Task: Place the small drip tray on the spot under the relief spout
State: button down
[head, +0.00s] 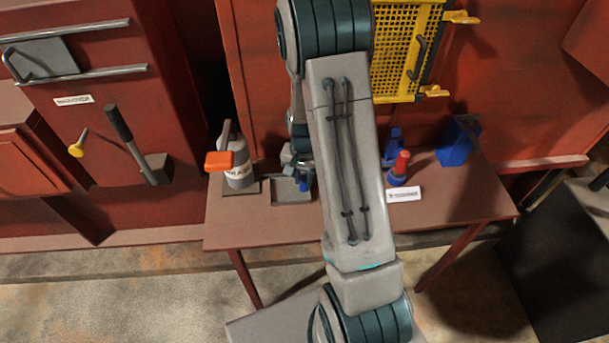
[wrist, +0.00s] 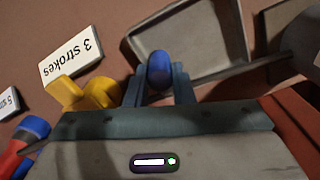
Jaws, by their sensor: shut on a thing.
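The small drip tray (wrist: 205,25) is a shallow grey square pan with a blue knob (wrist: 158,68) at its near side. In the head view the tray (head: 291,195) appears at the left part of the brown table, just right of a grey canister. My gripper (wrist: 159,90) has its two fingers on either side of the blue knob and is shut on it. In the head view my gripper (head: 301,178) is partly hidden by my arm. I cannot tell whether the tray touches the tabletop. I cannot clearly make out the relief spout or the spot under it.
The grey canister (head: 239,178) with an orange lever stands on a dark pad. A yellow part (wrist: 85,92) lies near the "3 strokes" card (wrist: 76,50).

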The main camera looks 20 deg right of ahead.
jog(key=shift+f, duration=0.1)
jog(key=shift+f, duration=0.15)
jog(key=c, duration=1.3)
grip_release()
jog(key=shift+o, duration=0.2)
jog(key=shift+r, duration=0.25)
